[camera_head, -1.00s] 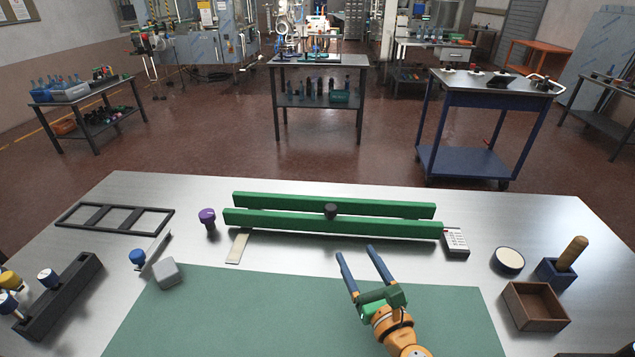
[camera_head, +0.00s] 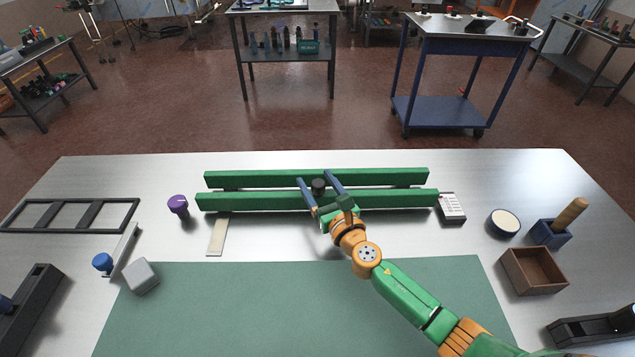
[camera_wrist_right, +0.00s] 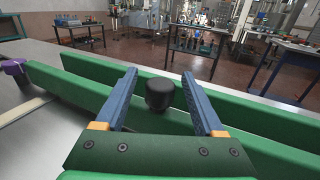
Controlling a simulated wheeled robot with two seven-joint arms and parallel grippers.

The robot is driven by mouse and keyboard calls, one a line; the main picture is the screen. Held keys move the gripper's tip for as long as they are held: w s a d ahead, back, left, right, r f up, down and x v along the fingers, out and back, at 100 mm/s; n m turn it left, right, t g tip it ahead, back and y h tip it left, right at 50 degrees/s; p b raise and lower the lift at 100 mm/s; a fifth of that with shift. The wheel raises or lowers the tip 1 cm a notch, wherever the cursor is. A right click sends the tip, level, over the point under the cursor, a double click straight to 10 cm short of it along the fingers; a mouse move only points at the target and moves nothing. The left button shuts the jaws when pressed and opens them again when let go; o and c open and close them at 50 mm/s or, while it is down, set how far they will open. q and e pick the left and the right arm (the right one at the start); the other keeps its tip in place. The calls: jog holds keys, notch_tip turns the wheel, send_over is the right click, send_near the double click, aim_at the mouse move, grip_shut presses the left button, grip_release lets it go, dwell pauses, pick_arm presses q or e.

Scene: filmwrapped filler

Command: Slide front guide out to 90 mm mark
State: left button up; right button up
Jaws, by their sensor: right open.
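Two long green guide rails lie parallel across the table: the front guide (camera_head: 250,201) and the rear guide (camera_head: 250,179). A black knob (camera_head: 318,187) stands at the middle of the front guide. My right gripper (camera_head: 318,178) is open, with its two blue fingers on either side of the knob. The right wrist view shows the knob (camera_wrist_right: 160,92) between the spread fingers, with a gap on each side. A pale flat strip (camera_head: 217,235), perhaps a scale, lies in front of the guide's left end; its marks are too small to read. My left gripper is not in view.
A purple knob (camera_head: 178,204) stands left of the guides, and a white marked block (camera_head: 452,208) is at their right end. A grey block (camera_head: 140,276), a round dish (camera_head: 503,223) and a brown box (camera_head: 534,271) flank the mostly clear green mat (camera_head: 250,310).

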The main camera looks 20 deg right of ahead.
jog(key=shift+s+r, duration=0.1)
jog(key=shift+s, duration=0.15)
jog(key=c, duration=0.6)
grip_shut()
dwell(0.4)
